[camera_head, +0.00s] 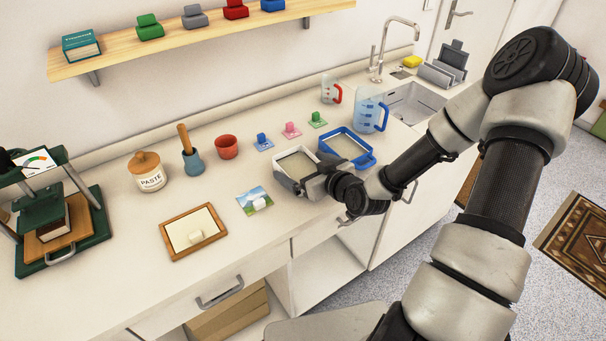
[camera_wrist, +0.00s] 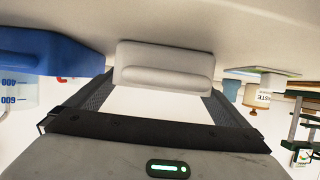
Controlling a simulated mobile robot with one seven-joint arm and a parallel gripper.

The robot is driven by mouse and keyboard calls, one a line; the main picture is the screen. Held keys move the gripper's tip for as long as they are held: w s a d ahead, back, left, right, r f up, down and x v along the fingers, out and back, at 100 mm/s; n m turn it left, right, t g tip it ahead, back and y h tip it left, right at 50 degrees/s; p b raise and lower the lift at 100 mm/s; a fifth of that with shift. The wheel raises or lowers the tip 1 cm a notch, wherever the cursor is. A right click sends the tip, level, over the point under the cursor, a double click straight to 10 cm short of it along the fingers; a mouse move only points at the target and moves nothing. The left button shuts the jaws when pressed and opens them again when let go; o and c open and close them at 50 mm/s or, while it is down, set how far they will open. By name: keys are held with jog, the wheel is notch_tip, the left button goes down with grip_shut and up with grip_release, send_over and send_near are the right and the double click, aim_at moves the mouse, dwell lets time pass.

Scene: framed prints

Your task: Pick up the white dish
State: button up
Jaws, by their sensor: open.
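The white dish (camera_head: 296,163) is a shallow rectangular tray with a pale inside, flat on the counter left of the blue dish. My gripper (camera_head: 305,186) is at its near right corner in the head view, and my wrist hides part of that edge. In the wrist view, a white end of the dish (camera_wrist: 165,62) with a raised lip lies ahead between the two dark fingers. My gripper (camera_wrist: 160,86) is open there. Whether the fingers touch the dish cannot be told.
The blue dish (camera_head: 345,147) stands close on the right, with a blue-handled jug (camera_head: 370,112) behind it. A landscape print (camera_head: 255,200) and a wooden frame (camera_head: 193,232) lie to the left. Small coloured stamps stand behind. A paste jar (camera_head: 148,171) is farther left.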

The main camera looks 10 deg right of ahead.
jog(key=c, duration=1.4)
jog(key=shift+o, duration=0.2)
jog(key=shift+r, duration=0.15)
notch_tip(320, 180, up, 10)
jog(key=p, duration=0.2)
